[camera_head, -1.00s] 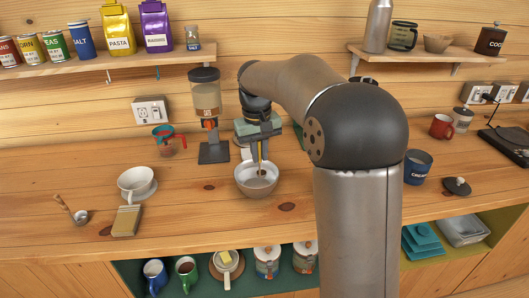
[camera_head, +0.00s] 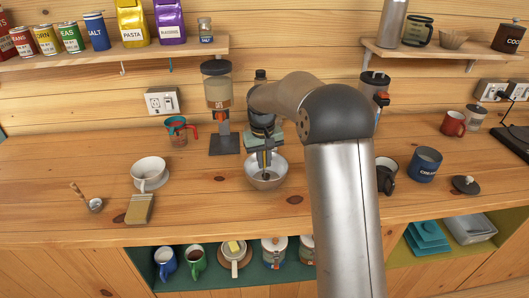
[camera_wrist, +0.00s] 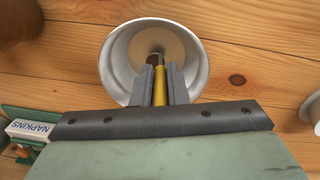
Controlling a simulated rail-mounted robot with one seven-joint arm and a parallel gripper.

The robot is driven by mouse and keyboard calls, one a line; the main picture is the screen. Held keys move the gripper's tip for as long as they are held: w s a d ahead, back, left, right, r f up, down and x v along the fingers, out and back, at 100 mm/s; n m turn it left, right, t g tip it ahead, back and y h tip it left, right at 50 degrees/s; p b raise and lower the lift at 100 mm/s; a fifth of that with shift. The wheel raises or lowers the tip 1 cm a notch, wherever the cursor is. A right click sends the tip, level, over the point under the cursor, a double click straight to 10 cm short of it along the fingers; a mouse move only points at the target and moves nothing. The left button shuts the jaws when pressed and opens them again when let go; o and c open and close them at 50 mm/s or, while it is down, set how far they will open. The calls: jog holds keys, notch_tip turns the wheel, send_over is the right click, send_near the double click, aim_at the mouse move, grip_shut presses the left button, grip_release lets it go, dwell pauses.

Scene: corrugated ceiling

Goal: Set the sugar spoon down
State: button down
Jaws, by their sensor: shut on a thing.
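My gripper (camera_head: 264,160) is shut on the yellow handle of a slim utensil, which I take to be the sugar spoon. In the wrist view the spoon (camera_wrist: 159,86) stands between the two grey fingers, pointing down into a pale round bowl (camera_wrist: 113,62). The bowl also shows in the head view (camera_head: 267,184), on the counter directly below my gripper. A tan round patch lies inside the bowl. The spoon's lower end is dark and small, and I cannot tell whether it touches the bowl's contents.
A dispenser (camera_head: 221,100) stands behind left. A dark mug (camera_head: 387,176) stands right, beside my arm.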

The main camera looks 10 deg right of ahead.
jog(key=shift+f, duration=0.3)
jog(key=c, duration=1.4)
grip_release()
jog(key=shift+c, duration=0.2)
jog(key=r, duration=0.8)
jog(key=r+b, duration=0.1)
jog(key=r, duration=0.3)
jog(key=shift+s+a, duration=0.1)
jog(key=shift+a, duration=0.15)
jog(key=shift+s+r, duration=0.1)
jog(key=shift+r, duration=0.15)
jog(key=s+f, duration=0.3)
jog(key=s, duration=0.9)
jog(key=s+d+f, duration=0.1)
jog(key=s+f, duration=0.2)
jog(key=s, duration=0.9)
jog(key=s+f+m, duration=0.1)
jog(key=s+f, duration=0.2)
jog(key=s, duration=0.9)
jog(key=shift+d+f+y, duration=0.2)
jog(key=shift+f+y, duration=0.1)
jog(key=shift+f, duration=0.1)
